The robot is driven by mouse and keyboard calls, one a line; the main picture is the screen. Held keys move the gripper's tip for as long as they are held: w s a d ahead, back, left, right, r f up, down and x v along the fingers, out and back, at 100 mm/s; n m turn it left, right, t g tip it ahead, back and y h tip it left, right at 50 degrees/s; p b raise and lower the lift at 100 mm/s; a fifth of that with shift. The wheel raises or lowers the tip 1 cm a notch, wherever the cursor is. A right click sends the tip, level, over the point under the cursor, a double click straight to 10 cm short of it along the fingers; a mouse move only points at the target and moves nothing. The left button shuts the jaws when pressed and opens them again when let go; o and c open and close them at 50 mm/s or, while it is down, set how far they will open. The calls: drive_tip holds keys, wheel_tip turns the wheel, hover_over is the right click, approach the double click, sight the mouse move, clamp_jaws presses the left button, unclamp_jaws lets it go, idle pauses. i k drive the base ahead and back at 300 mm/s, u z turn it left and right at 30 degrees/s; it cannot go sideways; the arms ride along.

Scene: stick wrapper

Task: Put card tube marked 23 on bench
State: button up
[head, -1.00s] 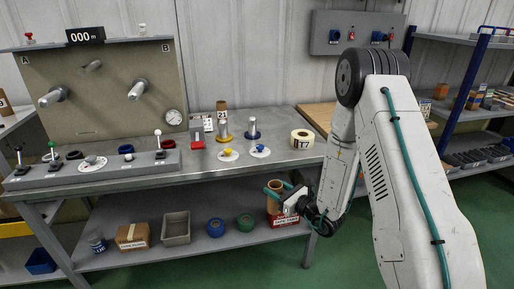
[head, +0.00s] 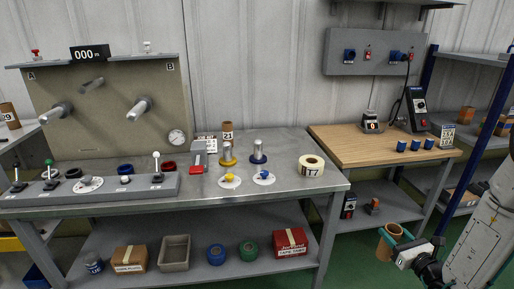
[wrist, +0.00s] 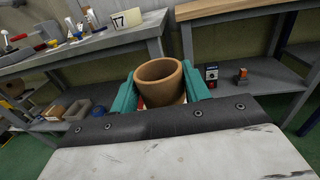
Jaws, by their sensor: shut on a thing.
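My gripper (head: 392,243) is at the lower right of the head view, shut on a brown card tube (head: 384,250). In the wrist view the tube (wrist: 160,75) stands open end up between the teal fingers (wrist: 160,97). No number shows on it, so I cannot tell its marking. The grey metal bench (head: 300,183) is left of my gripper, and a wood-topped bench (head: 350,143) stands behind it. The held tube is in the air, apart from both, lower than their tops.
A tube marked 21 (head: 227,134) stands on the metal bench; one marked 29 (head: 9,118) is at far left. Blue cups (head: 415,145) stand on the wood top, whose left front is clear.

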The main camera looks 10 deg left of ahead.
sight(250, 145)
drive_tip(key=k, duration=0.15)
drive_tip(key=u, duration=0.7)
